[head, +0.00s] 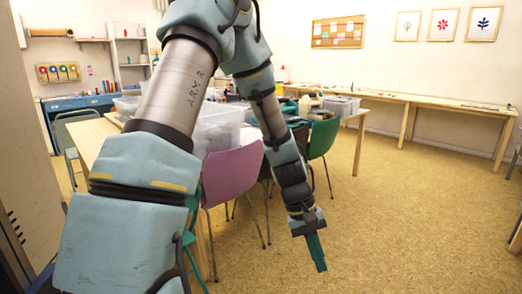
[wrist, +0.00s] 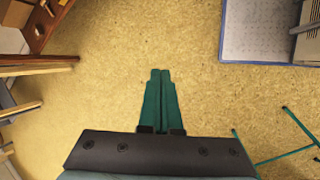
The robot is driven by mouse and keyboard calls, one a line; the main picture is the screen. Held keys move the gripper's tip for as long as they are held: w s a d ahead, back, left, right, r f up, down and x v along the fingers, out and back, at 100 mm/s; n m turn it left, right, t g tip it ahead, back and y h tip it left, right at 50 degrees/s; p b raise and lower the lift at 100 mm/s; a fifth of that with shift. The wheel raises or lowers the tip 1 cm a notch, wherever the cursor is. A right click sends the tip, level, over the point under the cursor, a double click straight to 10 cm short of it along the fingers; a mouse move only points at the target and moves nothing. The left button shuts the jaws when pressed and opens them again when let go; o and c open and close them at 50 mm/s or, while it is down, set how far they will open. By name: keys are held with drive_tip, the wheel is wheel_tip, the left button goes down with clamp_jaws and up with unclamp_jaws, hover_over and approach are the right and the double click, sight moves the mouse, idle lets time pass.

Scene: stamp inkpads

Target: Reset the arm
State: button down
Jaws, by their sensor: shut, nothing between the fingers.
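My gripper (head: 321,267) hangs at the end of my arm, pointing down over the bare floor to the right of the chairs in the head view. Its two green fingers lie together, and nothing is between them. In the wrist view the gripper (wrist: 160,73) also shows, shut, with only the speckled yellow floor (wrist: 120,75) beyond its tips. My arm reaches across the middle of the head view and hides part of the table and chairs behind it.
A pink chair (head: 231,172) and a green chair (head: 324,140) stand beside a table loaded with plastic bins (head: 341,106). A long wooden bench (head: 440,101) runs along the right wall. The floor (head: 400,210) at the right is clear.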

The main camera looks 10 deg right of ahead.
drive_tip(key=w+a+r+t+y+p, duration=0.1)
drive_tip(key=a+r+t, duration=0.1)
drive_tip(key=a+r, duration=0.3)
drive_tip(key=w+a+r+t+y+p, duration=0.1)
drive_tip(key=a+r, duration=0.4)
drive_tip(key=a, duration=0.8)
drive_tip(key=w+a+r+t+y+p, duration=0.1)
drive_tip(key=w+a+r+t, duration=0.1)
drive_tip(key=a+r, duration=0.3)
drive_tip(key=w+a, duration=0.1)
drive_tip(key=a, duration=0.3)
drive_tip(key=shift+a+r+t+p, duration=0.25)
drive_tip(key=shift+r+t+p, duration=0.05)
drive_tip(key=shift+r+p, duration=0.1)
